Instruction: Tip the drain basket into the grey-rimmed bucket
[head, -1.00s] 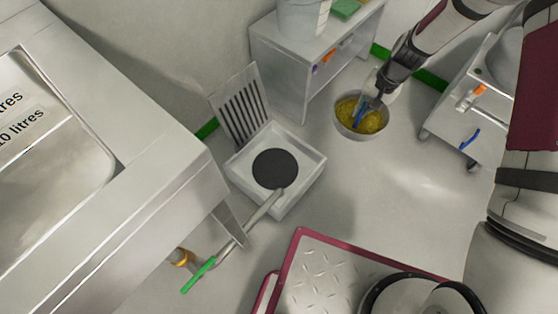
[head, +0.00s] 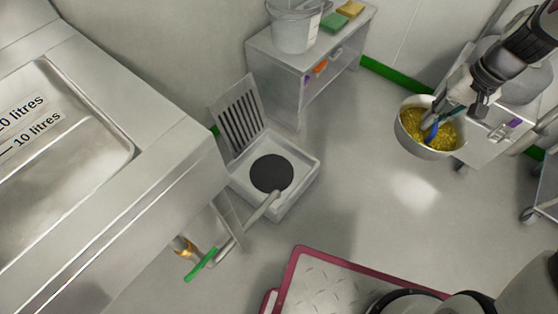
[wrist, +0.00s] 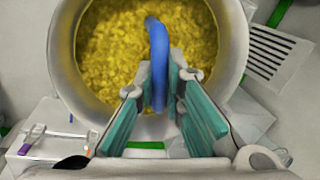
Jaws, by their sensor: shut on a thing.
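The drain basket (head: 418,140) is a round pale metal bowl filled with yellow granules, with a blue handle. My gripper (head: 440,118) is shut on the blue handle, and the basket hangs roughly level at the right of the head view. In the wrist view, my gripper's teal fingers (wrist: 160,98) stand on either side of the blue handle, over the basket (wrist: 232,40). A pale bucket (head: 295,32) with a greyish rim stands on the cabinet at the top of the head view. Its inside is hidden.
The grey cabinet (head: 275,80) also carries a green and a yellow block (head: 349,9). An open white floor drain (head: 300,184) has its slatted grate (head: 240,118) leaning behind it. A steel sink bench (head: 170,150) fills the left. A trolley stands behind the basket. Middle floor is clear.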

